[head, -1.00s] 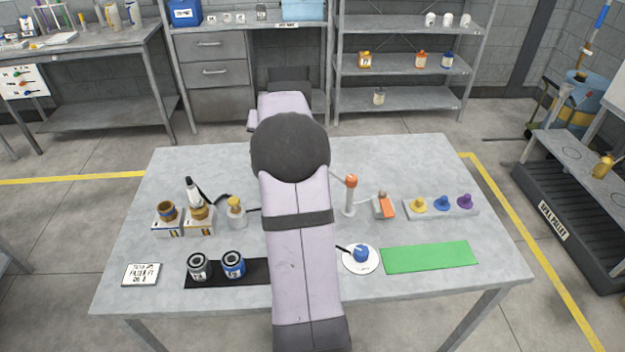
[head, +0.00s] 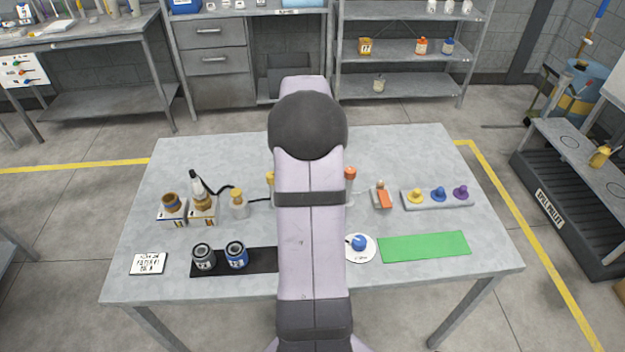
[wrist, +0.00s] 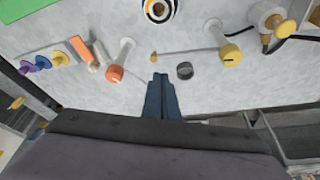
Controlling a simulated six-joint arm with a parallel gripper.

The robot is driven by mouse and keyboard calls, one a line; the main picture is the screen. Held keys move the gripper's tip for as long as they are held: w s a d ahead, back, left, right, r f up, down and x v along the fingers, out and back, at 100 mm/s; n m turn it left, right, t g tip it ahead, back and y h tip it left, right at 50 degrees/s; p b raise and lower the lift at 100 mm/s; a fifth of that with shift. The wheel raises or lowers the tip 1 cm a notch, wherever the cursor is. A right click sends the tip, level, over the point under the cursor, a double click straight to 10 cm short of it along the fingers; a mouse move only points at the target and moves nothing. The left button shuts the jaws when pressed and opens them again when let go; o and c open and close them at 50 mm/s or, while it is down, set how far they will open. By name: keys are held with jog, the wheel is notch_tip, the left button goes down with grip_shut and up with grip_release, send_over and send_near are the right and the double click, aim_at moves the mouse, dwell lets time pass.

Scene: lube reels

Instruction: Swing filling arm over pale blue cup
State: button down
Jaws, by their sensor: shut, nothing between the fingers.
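My gripper (wrist: 160,96) shows in the wrist view as two blue fingers pressed together, empty, above the bench; in the head view my own arm hides it. Right of the fingertips stands a yellow-capped post (wrist: 231,54). Its thin arm (wrist: 190,54) reaches left, ending just beyond the fingertips. An orange-capped post (wrist: 115,74) stands to the left, with a thin rod beside it. A small dark grey cup (wrist: 184,70) sits right of the fingertips. In the head view the orange post (head: 350,176) and yellow cap (head: 271,177) flank my arm. I cannot pick out a pale blue cup.
An orange-topped block (head: 382,197) and a rack (head: 437,203) of yellow, blue and purple knobs stand right. A green mat (head: 425,246) and white disc (head: 361,257) lie in front.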

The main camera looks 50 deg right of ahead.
notch_tip(320, 180, down, 7)
jog(key=a+p, duration=0.1)
jog(key=p, duration=0.3)
jog(key=shift+s+a, duration=0.25)
jog(key=shift+s, duration=0.05)
jog(key=shift+a+f+b, duration=0.1)
jog(key=shift+b, duration=0.3)
jog(key=a+b, duration=0.1)
jog(key=b, duration=0.1)
jog(key=s+a+m+b, duration=0.1)
jog(key=b, duration=0.2)
jog(key=shift+s+a+m, duration=0.1)
jog(key=shift+a+m, duration=0.2)
jog(key=shift+a, duration=0.1)
